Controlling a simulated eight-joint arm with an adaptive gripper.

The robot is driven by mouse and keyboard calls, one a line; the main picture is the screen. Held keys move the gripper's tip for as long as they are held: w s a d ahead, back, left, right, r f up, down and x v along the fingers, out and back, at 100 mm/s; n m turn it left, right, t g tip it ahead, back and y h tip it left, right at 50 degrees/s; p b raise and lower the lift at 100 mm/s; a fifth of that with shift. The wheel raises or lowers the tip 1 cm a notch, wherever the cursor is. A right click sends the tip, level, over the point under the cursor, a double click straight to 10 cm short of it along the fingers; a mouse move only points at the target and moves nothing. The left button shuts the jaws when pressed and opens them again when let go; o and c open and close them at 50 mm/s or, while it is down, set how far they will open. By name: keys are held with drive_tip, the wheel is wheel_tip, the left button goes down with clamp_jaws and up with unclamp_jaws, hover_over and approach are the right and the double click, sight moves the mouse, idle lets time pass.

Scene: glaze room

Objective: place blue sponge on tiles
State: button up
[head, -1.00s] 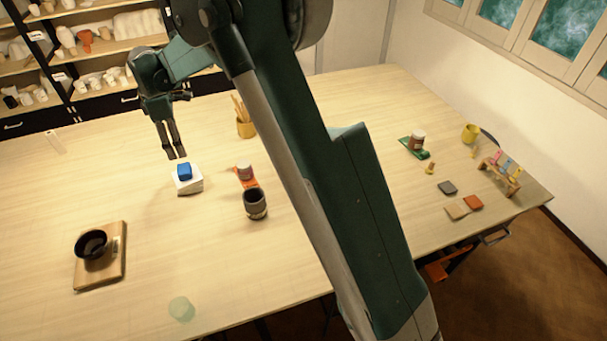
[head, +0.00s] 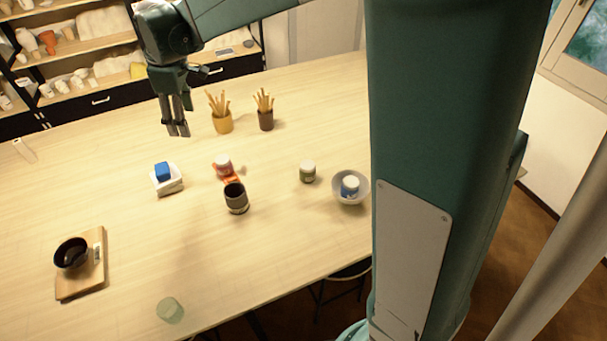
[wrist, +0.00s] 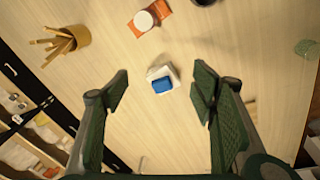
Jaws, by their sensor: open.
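The blue sponge (head: 162,170) rests on a small white block or dish (head: 170,187) at the left middle of the table; I cannot tell whether this white piece is stacked tiles. My gripper (head: 177,131) hangs above the table, behind and slightly right of the sponge in the head view. In the wrist view my gripper (wrist: 160,72) is open and empty. The sponge (wrist: 162,84) and white piece (wrist: 153,71) show between its fingers, apart from them and below. The flat coloured squares seen earlier at the table's right are hidden now.
A jar on an orange piece (head: 223,165) and a dark cup (head: 236,198) stand right of the sponge. Behind are two tool holders (head: 222,122) (head: 265,119).

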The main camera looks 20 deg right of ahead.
drive_tip(key=s+d+r+m+t, duration=0.2)
drive_tip(key=s+d+m, duration=0.2)
drive_tip(key=s+d, duration=0.7)
drive_tip(key=s+d+r+m+t, duration=0.25)
drive_tip(key=s+d+m, duration=0.35)
drive_tip(key=s, duration=0.8)
drive_tip(key=s+d+f+m, duration=0.1)
drive_tip(key=s+d+f, duration=0.1)
drive_tip(key=s, duration=0.3)
drive_tip(key=s+d+f+m, duration=0.1)
drive_tip(key=s+d+f, duration=0.1)
drive_tip(key=s, duration=0.3)
drive_tip(key=shift+s+d+f+m+t+h, duration=0.2)
drive_tip(key=shift+d+f+m+t+h, duration=0.1)
drive_tip(key=shift+d+m+t, duration=0.15)
wheel_tip(320, 180, down, 10)
drive_tip(key=b, duration=1)
drive_tip(key=shift+f+b, duration=0.2)
drive_tip(key=shift+b, duration=0.1)
